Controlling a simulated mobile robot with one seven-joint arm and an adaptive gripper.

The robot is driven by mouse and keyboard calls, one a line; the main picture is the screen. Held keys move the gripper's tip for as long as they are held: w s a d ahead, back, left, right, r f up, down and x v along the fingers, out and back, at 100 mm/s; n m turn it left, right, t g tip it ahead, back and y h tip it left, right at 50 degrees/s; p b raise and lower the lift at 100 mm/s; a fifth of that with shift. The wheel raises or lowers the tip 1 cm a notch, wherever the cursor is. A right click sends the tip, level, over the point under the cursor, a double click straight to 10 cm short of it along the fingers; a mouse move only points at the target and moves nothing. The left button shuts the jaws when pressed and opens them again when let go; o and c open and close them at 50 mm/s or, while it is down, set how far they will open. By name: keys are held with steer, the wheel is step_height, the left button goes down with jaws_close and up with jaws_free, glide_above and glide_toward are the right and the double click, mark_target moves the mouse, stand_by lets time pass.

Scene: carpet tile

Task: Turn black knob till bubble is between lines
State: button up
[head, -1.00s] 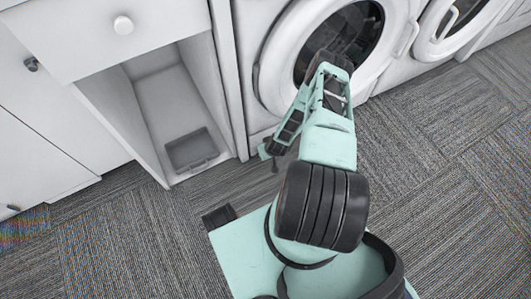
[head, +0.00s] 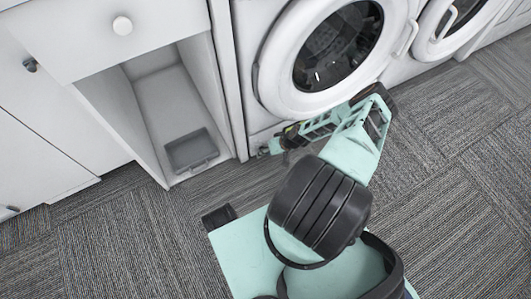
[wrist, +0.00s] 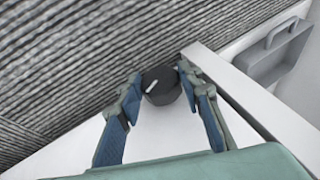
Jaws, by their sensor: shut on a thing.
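The black knob (wrist: 160,86) is round with a white pointer mark and sits on a white panel in the wrist view. My gripper (wrist: 160,80) has its two blue-padded fingers on either side of the knob and is shut on it. The pointer slants up and to the right in this view. In the head view my gripper (head: 268,149) is low at the lower left front of the washer (head: 262,75), and the knob cannot be made out there. I see no bubble or lines in either view.
An open white cubby (head: 150,110) with a grey tray (head: 192,151) stands left of my gripper; the tray also shows in the wrist view (wrist: 268,60). A second washer (head: 450,28) stands to the right. Grey carpet (head: 440,200) is free at right.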

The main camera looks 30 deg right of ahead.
steer(key=shift+d+f+y, duration=0.1)
steer(key=shift+d+y, duration=0.1)
steer(key=shift+y, duration=0.9)
steer(key=shift+m+y, duration=0.3)
steer(key=shift+y, duration=0.2)
steer(key=o, duration=1.2)
steer(key=shift+c, duration=0.2)
steer(key=v, duration=1.2)
